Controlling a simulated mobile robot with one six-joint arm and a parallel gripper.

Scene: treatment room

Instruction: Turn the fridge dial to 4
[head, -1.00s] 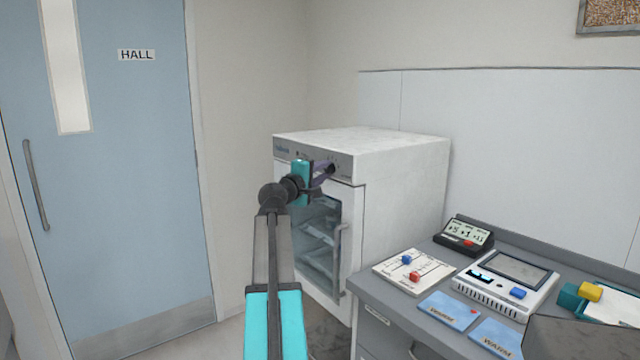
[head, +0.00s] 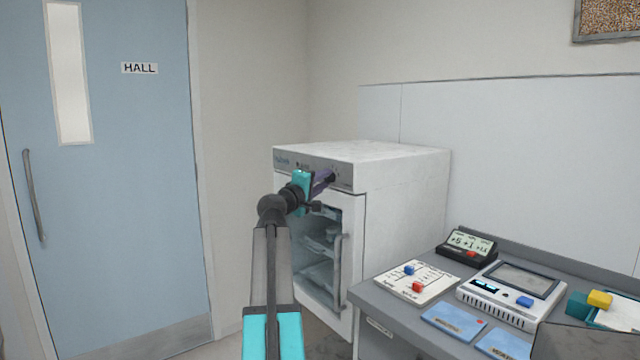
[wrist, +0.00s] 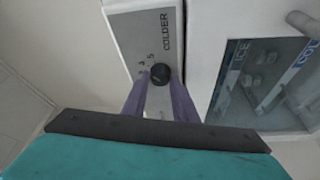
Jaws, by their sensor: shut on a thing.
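The white fridge (head: 405,205) stands against the wall, with a grey control strip (head: 285,160) along its top front. Its black round dial (wrist: 159,74) shows on the strip in the wrist view. A "5", smaller marks and the word COLDER are printed beside it. I cannot read which number the dial points to. My gripper (wrist: 160,80) has its purple fingers on either side of the dial and is shut on it. In the head view, my gripper (head: 328,178) reaches the right part of the strip and partly covers the dial.
The fridge's glass door (head: 320,250) with its vertical handle (head: 339,265) is just below my gripper. A grey counter (head: 400,335) at right holds a slider board (head: 418,282), a device (head: 510,290), a small display (head: 468,245) and blue cards. A blue HALL door (head: 120,200) is at left.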

